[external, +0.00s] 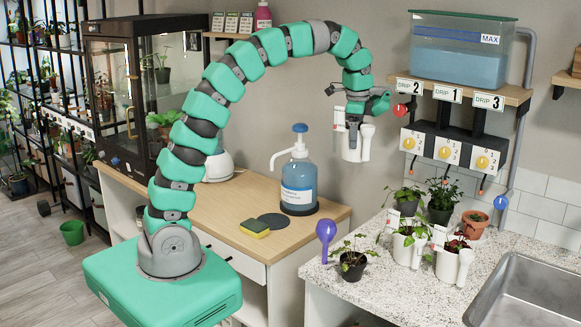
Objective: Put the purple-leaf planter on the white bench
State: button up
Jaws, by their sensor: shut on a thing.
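My gripper (356,112) is shut on a white planter (355,145) with a side tube and a label, held in the air at the right of the wooden-topped bench. Its leaves are mostly hidden, so I cannot tell their colour. Two similar white planters stand on the pale speckled bench (378,296): one has green leaves (402,250), the other dark reddish-purple leaves (448,266).
Small dark pots and a terracotta pot (474,224) crowd the speckled bench, beside a sink (525,295). A purple bulb (326,232) stands at its left edge. The wooden top (250,195) holds a blue pump bottle (298,185) and a sponge (254,229). Drip dispensers (450,150) hang at right.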

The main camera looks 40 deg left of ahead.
jog(key=s+a+n+b, duration=0.2)
jog(key=a+n+b, duration=0.45)
jog(key=a, duration=2.05)
jog(key=s+a+n+g+b, duration=0.15)
jog(key=s+a+n, duration=0.25)
jog(key=s+a, duration=0.45)
jog(key=s+a+n+b, duration=0.2)
jog(key=s+a+n, duration=0.35)
jog(key=a, duration=0.65)
notch_tip(320, 180, down, 30)
jog(key=m, duration=0.1)
jog(key=shift+y, duration=0.3)
jog(key=shift+w+a+f+b, duration=0.1)
jog(key=shift+w+a+f, duration=0.75)
jog(key=shift+w+a, duration=1)
jog(key=shift+w+a+f+b, duration=0.1)
jog(key=shift+w+a+f, duration=0.75)
jog(key=shift+w+a, duration=1)
jog(key=shift+w+a+f+b, duration=0.1)
jog(key=shift+w+a+f, duration=0.95)
jog(key=shift+w, duration=1.45)
jog(key=shift+a+r, duration=0.15)
